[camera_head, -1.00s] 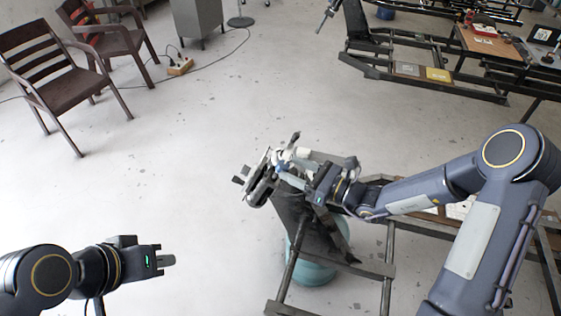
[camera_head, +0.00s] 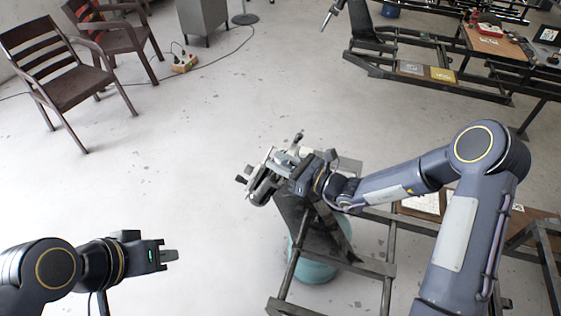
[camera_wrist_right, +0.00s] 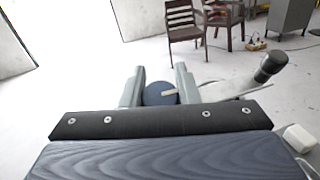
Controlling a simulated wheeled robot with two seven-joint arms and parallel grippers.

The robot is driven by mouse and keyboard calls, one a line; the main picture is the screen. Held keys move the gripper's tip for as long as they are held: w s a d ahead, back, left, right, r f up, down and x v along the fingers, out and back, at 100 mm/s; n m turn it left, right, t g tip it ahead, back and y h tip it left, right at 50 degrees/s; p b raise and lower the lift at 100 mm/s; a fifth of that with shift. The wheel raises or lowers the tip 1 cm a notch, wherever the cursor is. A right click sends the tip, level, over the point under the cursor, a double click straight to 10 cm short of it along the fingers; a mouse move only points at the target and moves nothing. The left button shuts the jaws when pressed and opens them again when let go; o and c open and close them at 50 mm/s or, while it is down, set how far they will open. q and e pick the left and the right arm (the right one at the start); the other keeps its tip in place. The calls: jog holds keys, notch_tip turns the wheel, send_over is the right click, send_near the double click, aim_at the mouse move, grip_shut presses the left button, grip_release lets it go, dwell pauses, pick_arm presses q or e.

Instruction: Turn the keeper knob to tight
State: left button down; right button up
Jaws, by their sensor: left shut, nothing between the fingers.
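The keeper knob is a round dark blue disc (camera_wrist_right: 161,94) with a pale bar mark on it, seen in the right wrist view. It sits between the two grey fingers of my right gripper (camera_wrist_right: 161,88), which stand apart on either side of it. Whether they touch its rim I cannot tell. In the head view my right gripper (camera_head: 292,174) is at the spring suspension assembly (camera_head: 263,180) and mostly hides the knob. My left gripper (camera_head: 170,256) is shut and empty, away at the lower left.
The assembly sits on a dark metal frame (camera_head: 335,263) with a teal cylinder (camera_head: 315,270) below. A black-ended lever (camera_wrist_right: 270,66) sticks out right of the knob. Two brown chairs (camera_head: 75,88) and a power strip (camera_head: 184,64) are far off.

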aim_at(290, 167)
jog(key=shift+c, duration=0.5)
jog(key=shift+w+m+t+h+b, duration=0.1)
jog(key=shift+m+t+h+b, duration=0.4)
jog(key=shift+m+t+h, duration=0.35)
jog(key=o, duration=1)
jog(key=shift+c, duration=0.2)
jog(key=b+v, duration=0.1)
jog(key=v, duration=0.6)
jog(key=shift+w+f, duration=0.15)
jog(key=shift+s+d, duration=0.35)
jog(key=shift+d, duration=0.1)
jog(key=shift+y, duration=0.25)
